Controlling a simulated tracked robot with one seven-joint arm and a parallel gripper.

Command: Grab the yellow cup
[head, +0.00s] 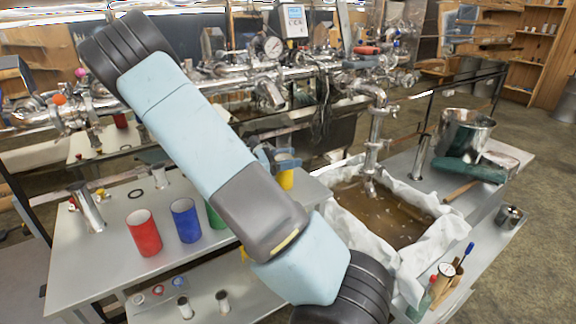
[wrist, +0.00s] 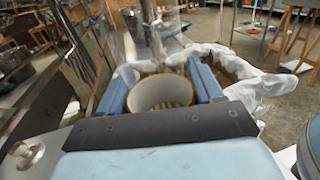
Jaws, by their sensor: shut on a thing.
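The yellow cup (head: 286,180) shows in the head view just right of my arm, near the table's right end, partly hidden by my gripper. My gripper (head: 277,157) has its blue fingers around the cup's upper part. In the wrist view the cup (wrist: 161,94) sits between the two fingers (wrist: 166,90), one on each side, with its pale, open mouth and yellowish rim facing the camera. My gripper is shut on it. I cannot tell whether its base touches the table.
A red cup (head: 143,233), a blue cup (head: 186,220) and a partly hidden green cup (head: 214,215) stand on the grey table (head: 95,262). A cloth-lined basin of brown liquid (head: 385,212) lies to the right. Steel pipes (head: 265,75) run behind. A steel pot (head: 466,135) stands at right.

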